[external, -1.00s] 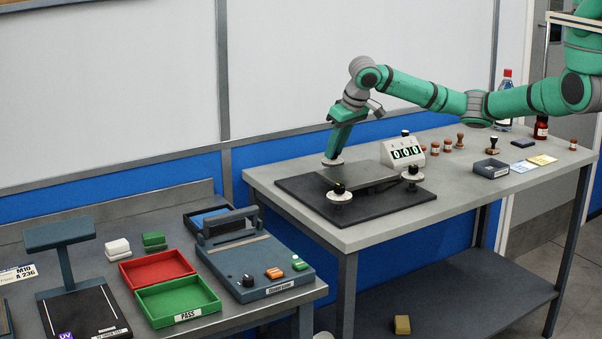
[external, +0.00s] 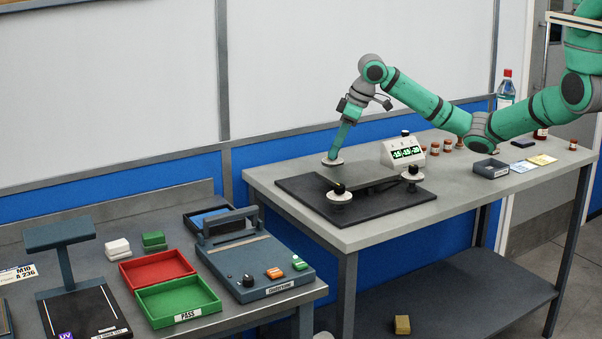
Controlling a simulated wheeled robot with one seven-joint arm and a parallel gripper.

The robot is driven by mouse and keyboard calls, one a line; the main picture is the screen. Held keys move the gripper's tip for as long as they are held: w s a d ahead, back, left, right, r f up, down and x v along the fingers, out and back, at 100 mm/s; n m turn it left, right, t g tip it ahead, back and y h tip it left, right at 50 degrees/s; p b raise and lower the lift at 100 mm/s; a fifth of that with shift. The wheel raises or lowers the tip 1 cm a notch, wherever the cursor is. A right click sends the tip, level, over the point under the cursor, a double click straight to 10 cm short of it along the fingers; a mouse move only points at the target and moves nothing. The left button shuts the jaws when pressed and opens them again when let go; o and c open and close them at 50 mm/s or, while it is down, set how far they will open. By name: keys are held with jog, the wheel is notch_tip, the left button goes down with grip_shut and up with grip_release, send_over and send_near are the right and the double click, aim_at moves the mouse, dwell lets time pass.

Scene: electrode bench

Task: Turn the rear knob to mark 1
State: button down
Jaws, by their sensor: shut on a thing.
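A levelling device with a grey plate (external: 370,181) stands on a black base (external: 385,206) on the right bench. It has three knobs with white dials. The rear knob (external: 333,162) is at the back left corner; its cap is hidden by my gripper (external: 336,154), which reaches down from above and is shut on it. The front knob (external: 340,193) and the right knob (external: 412,174) show black caps and are untouched. The marks on the dials are too small to read. A white display box (external: 403,152) behind the plate shows green digits in three groups, too small to read surely.
Small brown bottles (external: 447,146), a dark tray (external: 490,169) and coloured cards (external: 542,160) are on the right of the bench, partly under my arm. The left bench holds a red tray (external: 157,268), a green tray (external: 178,300) and a grey instrument box (external: 256,270).

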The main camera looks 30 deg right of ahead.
jog(key=n+g, duration=0.1)
jog(key=n, duration=0.1)
jog(key=n+g, duration=0.1)
jog(key=n, duration=0.2)
jog(key=shift+w+d+n+y, duration=0.1)
jog(key=shift+w+n+y, duration=0.1)
jog(key=shift+n+y, duration=0.15)
jog(key=n+g, duration=0.1)
jog(key=n, duration=0.1)
jog(key=n+g, duration=0.1)
jog(key=n, duration=0.2)
jog(key=shift+w+n, duration=0.2)
jog(key=shift+n, duration=0.05)
jog(key=c, duration=1.5)
grip_release()
jog(key=shift+c, duration=0.2)
jog(key=shift+r, duration=0.1)
jog(key=v, duration=1)
jog(key=shift+w+d+r, duration=0.2)
jog(key=shift+d+r, duration=0.05)
jog(key=shift+r, duration=0.05)
